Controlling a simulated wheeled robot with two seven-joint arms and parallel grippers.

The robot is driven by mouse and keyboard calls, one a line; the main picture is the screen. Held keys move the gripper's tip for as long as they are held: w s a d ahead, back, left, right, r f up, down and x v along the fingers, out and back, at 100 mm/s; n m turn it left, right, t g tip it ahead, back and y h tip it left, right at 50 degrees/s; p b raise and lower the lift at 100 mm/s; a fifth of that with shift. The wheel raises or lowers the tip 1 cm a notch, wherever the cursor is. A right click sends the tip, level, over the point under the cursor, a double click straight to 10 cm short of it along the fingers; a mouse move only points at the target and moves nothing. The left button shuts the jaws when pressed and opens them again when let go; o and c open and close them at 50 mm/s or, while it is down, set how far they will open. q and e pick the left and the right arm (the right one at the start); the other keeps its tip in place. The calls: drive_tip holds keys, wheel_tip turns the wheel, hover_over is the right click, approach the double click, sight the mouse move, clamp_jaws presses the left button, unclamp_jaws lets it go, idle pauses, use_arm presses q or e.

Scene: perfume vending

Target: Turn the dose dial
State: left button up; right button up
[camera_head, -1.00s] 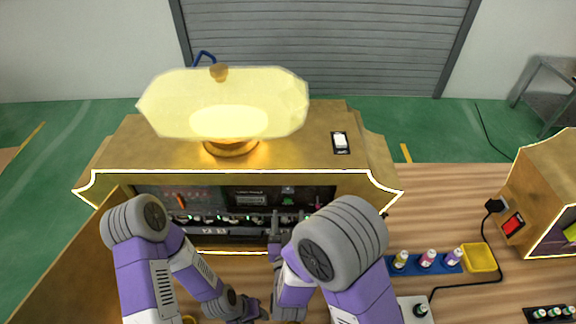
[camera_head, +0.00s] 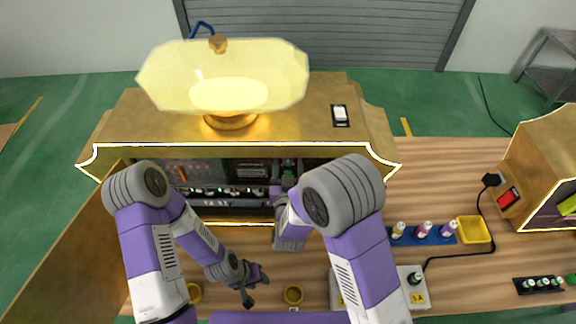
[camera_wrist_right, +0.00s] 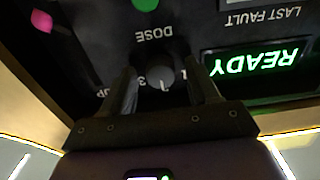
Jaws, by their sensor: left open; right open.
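The dose dial (camera_wrist_right: 160,73) is a dark round knob under an upside-down "DOSE" label on the black panel in the right wrist view. Digits, including a 1 and a 3, show beside it. My right gripper (camera_wrist_right: 165,84) is open, with one finger on each side of the dial; contact cannot be told. In the head view my right gripper (camera_head: 287,183) reaches into the machine's front opening, and the dial is hidden there. My left gripper (camera_head: 254,284) is open and empty, low over the table in front of the machine.
A green "READY" display (camera_wrist_right: 255,62) sits beside the dial, and a pink part (camera_wrist_right: 41,20) is at the panel's other side. The gold machine (camera_head: 285,110) surrounds the panel. A blue bottle tray (camera_head: 438,236) and yellow bin (camera_head: 474,230) stand to the right.

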drive_tip(key=c, duration=1)
drive_tip(key=shift+c, duration=0.2)
use_arm(q)
drive_tip(key=shift+f, duration=0.1)
drive_tip(key=shift+f+b, duration=0.4)
drive_tip(key=shift+b, duration=0.15)
use_arm(e)
drive_tip(key=n, duration=0.3)
use_arm(q)
drive_tip(key=shift+f, duration=0.15)
use_arm(e)
drive_tip(key=n, duration=0.2)
drive_tip(key=shift+n, duration=0.3)
drive_tip(key=n, duration=0.2)
drive_tip(key=shift+r+n, duration=0.1)
drive_tip(key=shift+n, duration=0.2)
use_arm(q)
drive_tip(key=shift+r, duration=0.4)
use_arm(e)
drive_tip(key=shift+n, duration=1.9)
use_arm(q)
drive_tip(key=shift+p, duration=0.3)
use_arm(e)
drive_tip(key=shift+d, duration=0.1)
